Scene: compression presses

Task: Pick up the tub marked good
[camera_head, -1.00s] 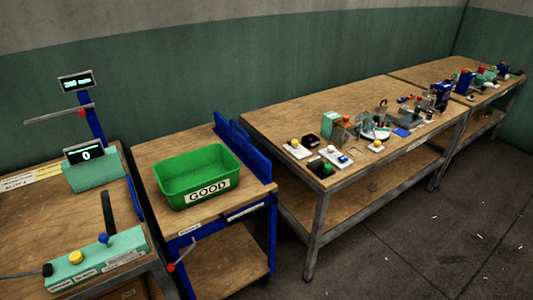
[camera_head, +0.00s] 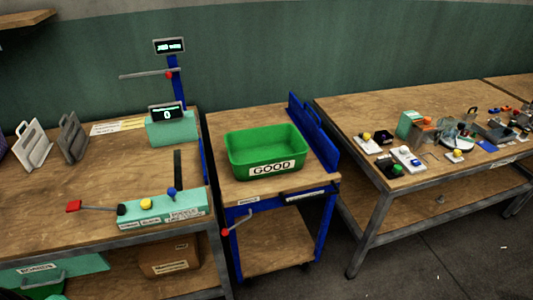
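The green tub (camera_head: 243,158) with a white label reading GOOD (camera_head: 272,168) on its front wall stands upright on a small wooden-topped cart (camera_head: 222,188) in the middle of the view. It looks empty. Neither of my grippers shows in the head view, and nothing is touching the tub.
Left of the cart, a wooden bench (camera_head: 80,205) carries a teal control box (camera_head: 165,209) with a red-ended lever and a display stand (camera_head: 172,126). A blue rail (camera_head: 316,135) edges the cart's right side. A right-hand table (camera_head: 350,110) holds many small parts.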

